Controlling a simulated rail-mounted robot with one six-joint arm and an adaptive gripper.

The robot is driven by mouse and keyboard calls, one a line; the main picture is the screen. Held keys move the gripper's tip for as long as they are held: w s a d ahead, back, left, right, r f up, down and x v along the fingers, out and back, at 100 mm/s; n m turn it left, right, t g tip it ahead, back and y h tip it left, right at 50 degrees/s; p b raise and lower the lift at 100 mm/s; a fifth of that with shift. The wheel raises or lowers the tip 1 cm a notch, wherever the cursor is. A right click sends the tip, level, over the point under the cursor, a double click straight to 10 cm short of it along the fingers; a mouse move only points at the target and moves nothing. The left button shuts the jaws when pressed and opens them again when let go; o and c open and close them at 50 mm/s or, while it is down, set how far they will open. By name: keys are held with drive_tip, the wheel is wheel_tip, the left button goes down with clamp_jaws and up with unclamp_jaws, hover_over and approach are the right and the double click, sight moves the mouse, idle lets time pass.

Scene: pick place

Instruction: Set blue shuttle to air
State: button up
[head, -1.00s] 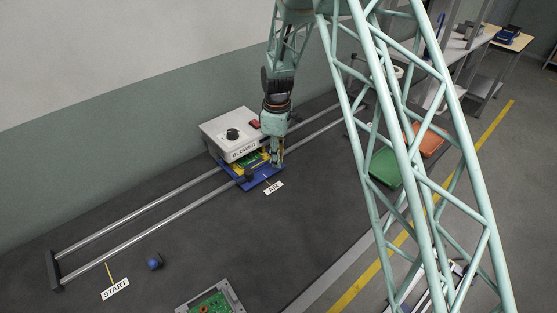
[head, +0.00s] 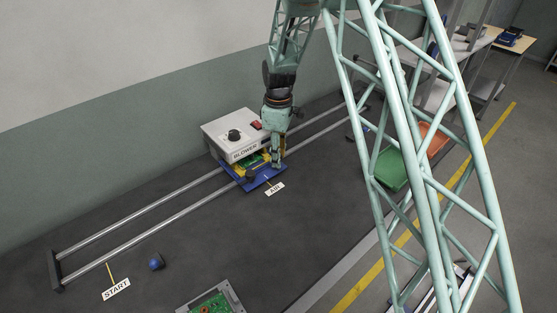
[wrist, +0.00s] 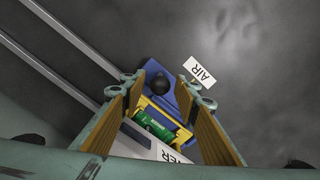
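The blue shuttle (head: 262,180) sits on the two rails beside the white AIR sign (head: 275,188), partly beneath the blower box. My gripper (head: 277,163) is low over the shuttle's right part, in front of the blower. Whether a finger touches the shuttle cannot be told.
The white blower box (head: 228,130) stands over the rails (head: 150,213). A START sign (head: 116,289) and a blue ball-like object (head: 156,262) are at the lower left. A circuit board tray (head: 213,300) is at the bottom edge. Green (head: 389,171) and orange (head: 433,139) bins are at right.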

wheel_tip(320, 180, up, 10)
drive_tip(key=shift+f, duration=0.15)
idle(0.4)
idle(0.5)
drive_tip(key=s+d+r+m+t, duration=0.1)
drive_tip(key=s+d+r+m, duration=0.1)
drive_tip(key=s+d+r, duration=0.45)
drive_tip(key=s+d+r+m, duration=0.3)
drive_tip(key=s+r, duration=0.5)
drive_tip(key=r, duration=0.4)
drive_tip(key=s+d+r+m+t, duration=0.1)
drive_tip(key=s+d+r+m, duration=0.1)
drive_tip(key=s+d+r, duration=0.45)
drive_tip(key=s+d+r+m, duration=0.2)
drive_tip(key=s, duration=0.8)
drive_tip(key=s+d+r+m+t, duration=0.1)
drive_tip(key=s+d+r+m, duration=0.1)
drive_tip(key=s, duration=0.9)
drive_tip(key=s+d+r+m+t, duration=0.1)
drive_tip(key=s+d+r+m, duration=0.1)
drive_tip(key=s, duration=0.8)
drive_tip(key=shift+s+d+m, duration=0.4)
drive_tip(key=shift+d+m, duration=0.2)
drive_tip(key=shift+m, duration=0.5)
